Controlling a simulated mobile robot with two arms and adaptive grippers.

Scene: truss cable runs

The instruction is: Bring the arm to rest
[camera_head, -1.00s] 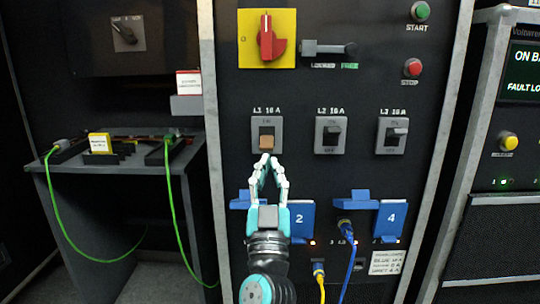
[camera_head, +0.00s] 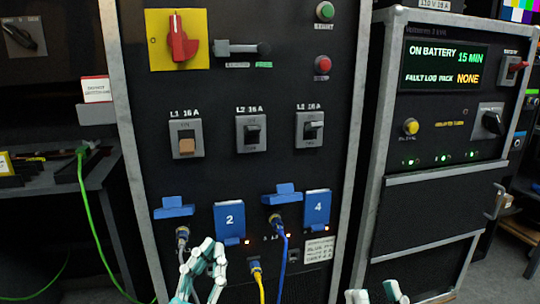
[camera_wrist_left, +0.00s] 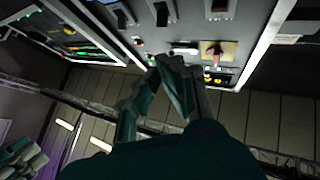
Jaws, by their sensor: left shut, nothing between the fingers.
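My left gripper (camera_head: 212,243) is low in front of the black panel (camera_head: 225,85), beside a grey plug and below the blue cover marked 2 (camera_head: 230,220). Its fingertips meet with nothing between them; the wrist view shows the closed fingers (camera_wrist_left: 170,62) pointing up toward the panel. My right gripper (camera_head: 375,295) shows only as two separate fingertips at the bottom edge, apart and empty. The L1 breaker (camera_head: 186,139), with a tan toggle in its lower half, is well above the left gripper. The L2 (camera_head: 251,133) and L3 (camera_head: 310,129) breakers have black toggles.
A blue cable (camera_head: 282,265) and a yellow cable (camera_head: 261,285) hang from the panel near the left gripper. A battery cabinet (camera_head: 440,150) stands to the right. A shelf (camera_head: 100,172) with a green cable (camera_head: 92,215) is at left.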

